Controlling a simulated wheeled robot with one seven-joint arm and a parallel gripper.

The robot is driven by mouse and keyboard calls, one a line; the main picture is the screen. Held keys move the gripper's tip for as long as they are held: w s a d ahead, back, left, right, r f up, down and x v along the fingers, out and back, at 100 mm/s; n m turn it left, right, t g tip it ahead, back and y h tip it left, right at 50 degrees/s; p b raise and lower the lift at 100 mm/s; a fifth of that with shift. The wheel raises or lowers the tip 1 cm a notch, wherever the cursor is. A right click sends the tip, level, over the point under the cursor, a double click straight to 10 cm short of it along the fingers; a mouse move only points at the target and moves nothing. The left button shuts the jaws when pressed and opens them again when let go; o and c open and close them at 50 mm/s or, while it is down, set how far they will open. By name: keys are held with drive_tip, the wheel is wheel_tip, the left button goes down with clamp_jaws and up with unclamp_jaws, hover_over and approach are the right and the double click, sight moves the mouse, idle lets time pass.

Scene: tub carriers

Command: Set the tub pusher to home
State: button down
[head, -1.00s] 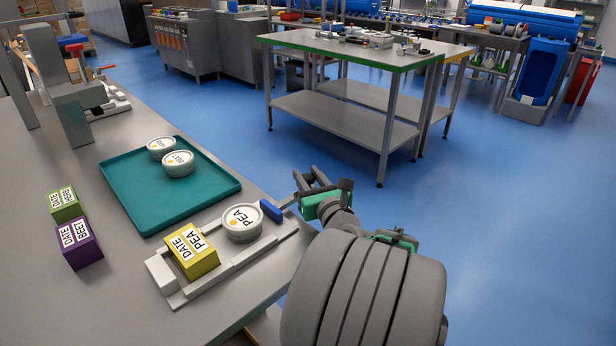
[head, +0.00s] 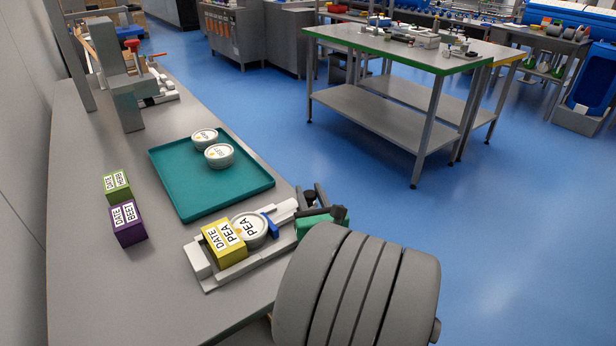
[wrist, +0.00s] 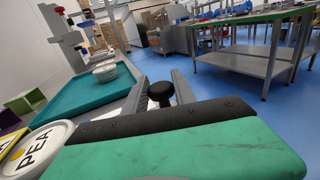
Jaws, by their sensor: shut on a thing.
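The tub pusher is a blue plate (head: 270,227) on the grey carrier (head: 234,270), with a black knob (wrist: 160,91) at its outer end. My gripper (head: 311,198) is at the carrier's right end, its two grey fingers shut on the black knob. The knob also shows between the fingers in the head view. The blue plate stands right beside a round white PEA tub (head: 249,229); whether they touch I cannot tell. A yellow DATE/PEA block (head: 224,242) sits left of the tub on the carrier. In the wrist view the blue plate is hidden.
A teal tray (head: 190,195) with two white tubs (head: 219,155) lies behind the carrier. A green block (head: 117,186) and a purple block (head: 128,223) stand at the left. A grey press (head: 122,90) stands farther back. Blue floor (head: 400,240) is open at the right.

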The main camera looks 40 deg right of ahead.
drive_tip(key=shift+a, duration=0.25)
drive_tip(key=shift+d, duration=0.1)
drive_tip(key=c, duration=1)
unclamp_jaws()
drive_tip(key=v, duration=0.6)
drive_tip(key=shift+s, duration=0.4)
drive_tip(key=shift+s+a, duration=0.4)
drive_tip(key=shift+a, duration=0.1)
drive_tip(key=shift+c, duration=0.2)
